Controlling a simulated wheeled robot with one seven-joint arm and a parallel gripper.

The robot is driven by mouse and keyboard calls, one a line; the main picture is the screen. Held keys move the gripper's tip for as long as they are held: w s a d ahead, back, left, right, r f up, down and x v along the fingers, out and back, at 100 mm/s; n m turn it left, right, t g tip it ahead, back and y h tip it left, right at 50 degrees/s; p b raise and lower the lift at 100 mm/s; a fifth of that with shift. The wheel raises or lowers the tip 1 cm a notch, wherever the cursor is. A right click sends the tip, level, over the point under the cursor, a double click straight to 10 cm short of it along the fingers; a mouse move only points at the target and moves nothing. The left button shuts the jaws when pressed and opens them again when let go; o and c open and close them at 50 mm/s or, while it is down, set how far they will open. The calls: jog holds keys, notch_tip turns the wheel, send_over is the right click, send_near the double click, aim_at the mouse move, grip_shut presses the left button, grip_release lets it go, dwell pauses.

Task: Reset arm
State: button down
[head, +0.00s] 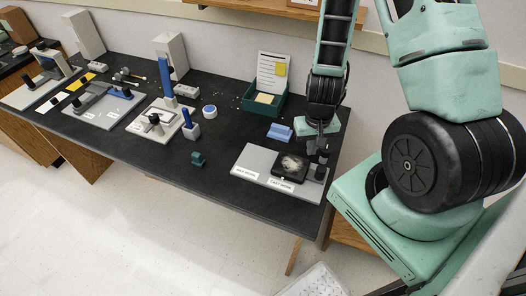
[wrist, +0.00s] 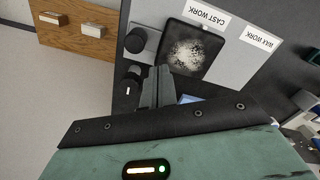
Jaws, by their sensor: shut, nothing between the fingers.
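My gripper (head: 323,156) points down above the right end of the black bench in the head view. In the wrist view its fingers (wrist: 158,84) are together with nothing between them. Close by is a grey board (head: 254,160) with labels reading WAX WORK and CAST WORK. A dark square pan (head: 290,167) with a pale speckled patch lies on the CAST WORK side. It also shows in the wrist view (wrist: 190,48), just beyond the fingertips. I cannot tell whether the fingers touch anything. Black knobs (wrist: 135,40) stand beside the pan.
Tools and blue-topped stands (head: 191,128) fill the bench (head: 150,168) to the left. A wooden shelf (head: 270,7) is on the wall. A pale crate (head: 314,284) stands on the floor.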

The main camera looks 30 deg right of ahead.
dwell(0.5)
jog(key=w+a+r+n+y+b, duration=0.1)
jog(key=a+r+n, duration=0.2)
jog(key=a+r, duration=0.35)
jog(key=w+a+r+n+y+b, duration=0.1)
jog(key=a+r+n+b, duration=0.15)
jog(key=a, duration=0.75)
jog(key=s+a+r+n+h+b, duration=0.1)
jog(key=s+a+r+n, duration=0.6)
jog(key=s, duration=0.5)
notch_tip(320, 180, up, 4)
jog(key=a, duration=0.2)
jog(key=shift+s+a+f, duration=0.15)
jog(key=shift+a+f, duration=0.1)
jog(key=shift+a, duration=0.1)
jog(key=shift+n, duration=0.25)
